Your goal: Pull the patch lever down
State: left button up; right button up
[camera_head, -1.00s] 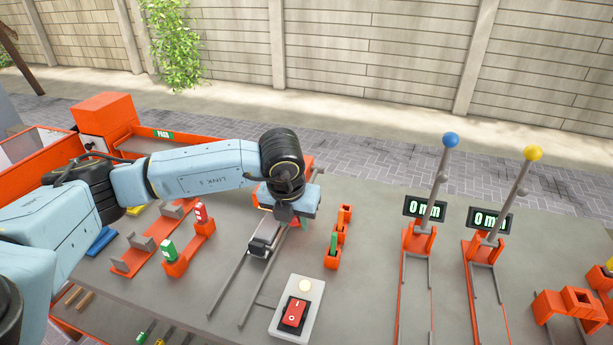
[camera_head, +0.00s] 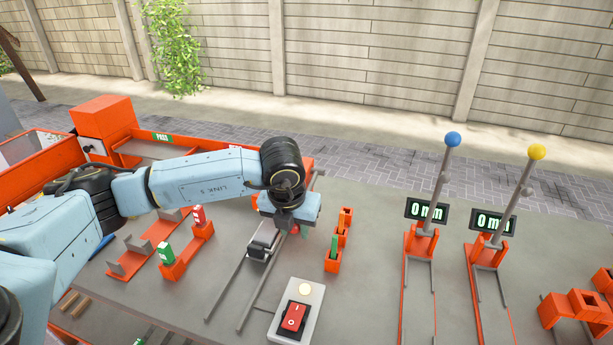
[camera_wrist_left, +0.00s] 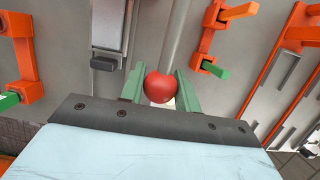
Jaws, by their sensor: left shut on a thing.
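A red ball knob (camera_wrist_left: 158,87) sits on a grey rod (camera_wrist_left: 175,35) in the left wrist view. My left gripper (camera_wrist_left: 160,92) has its green fingers on both sides of the knob and is shut on it. In the head view my left gripper (camera_head: 296,228) is over the table beside the grey rails, and its wrist hides most of this lever. Two other levers stand upright to the right, one with a blue ball (camera_head: 453,139) and one with a yellow ball (camera_head: 536,152). My right gripper is not in view.
Two displays reading 0 mm (camera_head: 427,211) stand by the blue and yellow levers. A red rocker switch (camera_head: 293,317) on a white box is near the front. Orange holders (camera_head: 338,240) with coloured pieces stand on both sides of the rails. A PASS label (camera_head: 162,138) is at the back left.

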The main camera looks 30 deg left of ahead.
pick_arm(q)
jog(key=shift+f, duration=0.25)
jog(key=shift+w+a+r+p, duration=0.1)
jog(key=shift+w+r+p, duration=0.2)
jog(key=shift+r+p, duration=1.05)
jog(key=shift+w+a+r+p, duration=0.1)
jog(key=shift+w+r+p, duration=0.35)
jog(key=shift+r, duration=1.6)
jog(key=shift+w+r+p, duration=0.15)
jog(key=shift+r+p, duration=0.9)
jog(key=shift+r, duration=0.65)
jog(key=o, duration=0.7)
jog(key=shift+s, duration=0.1)
jog(key=o, duration=0.3)
jog(key=shift+s+r, duration=0.1)
jog(key=shift+s, duration=0.1)
jog(key=shift+w, duration=0.1)
